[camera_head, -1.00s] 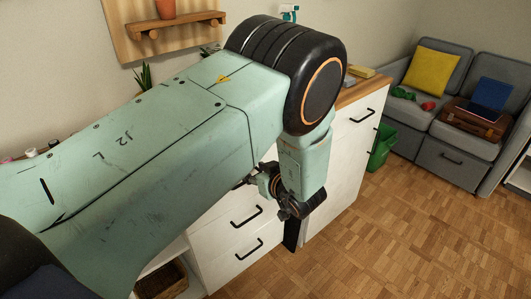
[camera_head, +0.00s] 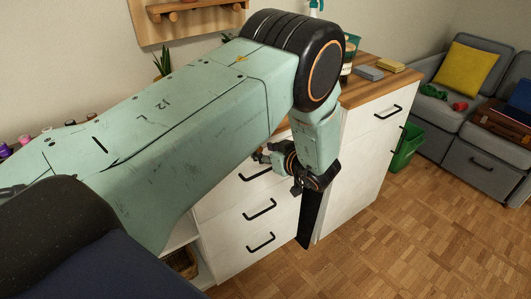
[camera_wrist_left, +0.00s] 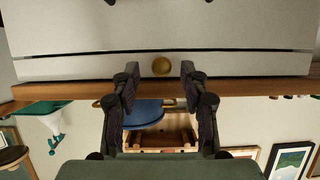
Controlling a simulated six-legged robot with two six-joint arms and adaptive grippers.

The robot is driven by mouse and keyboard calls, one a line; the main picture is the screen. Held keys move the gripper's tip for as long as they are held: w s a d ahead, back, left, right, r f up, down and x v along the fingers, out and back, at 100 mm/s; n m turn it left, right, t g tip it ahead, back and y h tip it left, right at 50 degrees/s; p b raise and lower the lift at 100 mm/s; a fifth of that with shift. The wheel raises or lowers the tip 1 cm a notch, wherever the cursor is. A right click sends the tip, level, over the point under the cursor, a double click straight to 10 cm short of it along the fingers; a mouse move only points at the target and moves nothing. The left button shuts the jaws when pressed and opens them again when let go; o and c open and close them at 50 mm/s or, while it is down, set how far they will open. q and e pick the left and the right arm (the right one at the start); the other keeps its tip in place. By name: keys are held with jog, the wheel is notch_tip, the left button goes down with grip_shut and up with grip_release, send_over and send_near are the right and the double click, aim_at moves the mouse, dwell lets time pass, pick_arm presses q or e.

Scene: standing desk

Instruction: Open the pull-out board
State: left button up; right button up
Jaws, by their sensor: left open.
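In the left wrist view, which shows the room upside down, the pull-out board is a narrow pale front strip (camera_wrist_left: 70,67) along the wooden desktop edge. A round brass knob (camera_wrist_left: 161,66) sits at its middle. The board's front lies flush with the panels around it. My left gripper (camera_wrist_left: 160,72) is open, its two fingers on either side of the knob, apart from it in the picture. In the head view my left gripper (camera_head: 263,157) is at the desk front, near the upper drawers; my arm hides the board and knob. My right gripper is not in view.
White drawers with black handles (camera_head: 259,209) fill the desk front below. The wooden desktop (camera_head: 365,86) carries a grey block (camera_head: 369,73) and a yellow one (camera_head: 391,66). A green bin (camera_head: 406,150) stands at the right. The parquet floor in front is clear.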

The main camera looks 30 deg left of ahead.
pick_arm(q)
jog(key=shift+a+f, duration=0.1)
jog(key=shift+a, duration=0.55)
jog(key=shift+w+d, duration=0.15)
jog(key=shift+d, duration=0.05)
jog(key=shift+c, duration=1.1)
jog(key=shift+a, duration=0.1)
jog(key=c, duration=0.5)
grip_shut()
